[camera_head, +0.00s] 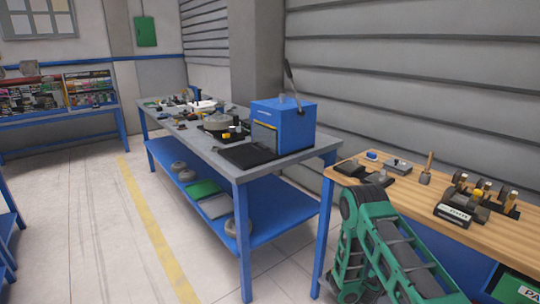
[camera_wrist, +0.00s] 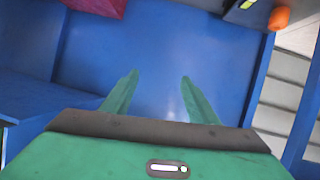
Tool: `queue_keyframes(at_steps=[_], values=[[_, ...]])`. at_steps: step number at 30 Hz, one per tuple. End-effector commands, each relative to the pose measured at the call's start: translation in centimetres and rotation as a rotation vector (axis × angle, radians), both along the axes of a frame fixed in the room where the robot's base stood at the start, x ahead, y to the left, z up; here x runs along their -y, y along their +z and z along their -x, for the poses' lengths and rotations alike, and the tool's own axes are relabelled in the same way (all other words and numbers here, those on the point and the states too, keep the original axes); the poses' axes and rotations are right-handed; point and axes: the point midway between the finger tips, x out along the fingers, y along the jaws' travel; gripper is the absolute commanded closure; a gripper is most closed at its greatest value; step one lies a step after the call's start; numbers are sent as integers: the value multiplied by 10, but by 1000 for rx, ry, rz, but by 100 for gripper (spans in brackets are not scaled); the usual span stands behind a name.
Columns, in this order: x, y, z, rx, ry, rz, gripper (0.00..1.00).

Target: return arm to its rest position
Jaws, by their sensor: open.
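My gripper (camera_wrist: 159,76) shows in the wrist view with its two green fingers apart and nothing between them. Blue surfaces (camera_wrist: 150,40) lie beyond the fingertips, with no contact visible. In the head view my green arm (camera_head: 385,250) is folded at the lower right, beside the wooden-topped bench (camera_head: 455,205). The gripper itself cannot be picked out in the head view.
A blue workbench (camera_head: 225,166) stands left of my arm, carrying a blue box (camera_head: 290,125) and several parts. The wooden bench holds a dark block with brass pieces (camera_head: 480,200). An orange object (camera_wrist: 279,18) shows in the wrist view. Open floor (camera_head: 90,230) lies left.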

Motion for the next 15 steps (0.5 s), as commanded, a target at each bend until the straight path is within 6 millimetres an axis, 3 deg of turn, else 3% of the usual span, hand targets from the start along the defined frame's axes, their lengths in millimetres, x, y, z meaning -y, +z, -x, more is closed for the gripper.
queue_keyframes(at_steps=[1, 3, 8, 15], values=[[8, 22, -1, -7, -31, -5, 46], [18, 44, 3, -30, -72, -15, 46], [36, 95, 16, -87, -153, -50, 46], [54, 164, 50, -184, -249, -132, 46]])
